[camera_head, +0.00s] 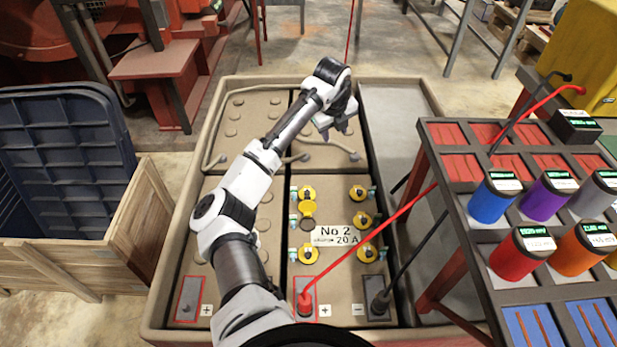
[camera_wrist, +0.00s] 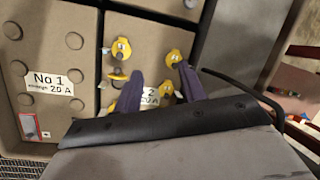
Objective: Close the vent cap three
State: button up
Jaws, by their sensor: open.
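Yellow vent caps sit in two columns on the No 2 battery (camera_head: 335,283). In the left column, the middle cap (camera_head: 308,207) is tipped open beside a dark vent hole (camera_head: 308,224); the others look shut. This open cap also shows in the wrist view (camera_wrist: 118,74), left of my fingers. I cannot read which cap is number three. My gripper (camera_head: 338,130) is open and empty, raised above the far part of the batteries, beyond the caps. In the wrist view my two purple fingers (camera_wrist: 161,70) are spread and partly hide the label and nearer caps.
A red cable (camera_head: 405,208) and a black cable (camera_head: 410,257) run from the No 2 terminals toward the right-hand rack (camera_head: 438,150). The No 1 label (camera_wrist: 50,85) marks the neighbouring battery. A wooden crate (camera_head: 120,240) stands at left. An empty grey bay (camera_head: 395,115) lies right of the batteries.

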aim_at(308, 196)
jog(key=s+a+f+m+g+y, duration=0.1)
jog(key=a+f, duration=0.1)
jog(key=f, duration=0.5)
jog(key=s+a+f+m+g+y, duration=0.1)
jog(key=s+a+f, duration=0.1)
jog(key=f, duration=0.4)
jog(key=s+a+f+g+y, duration=0.1)
jog(key=s+a+f, duration=0.1)
jog(key=f, duration=0.5)
jog(key=shift+a+f+m+g, duration=0.35)
jog(key=shift+a+m+g, duration=0.05)
jog(key=shift+a, duration=0.15)
jog(key=shift+c, duration=0.4)
grip_shut()
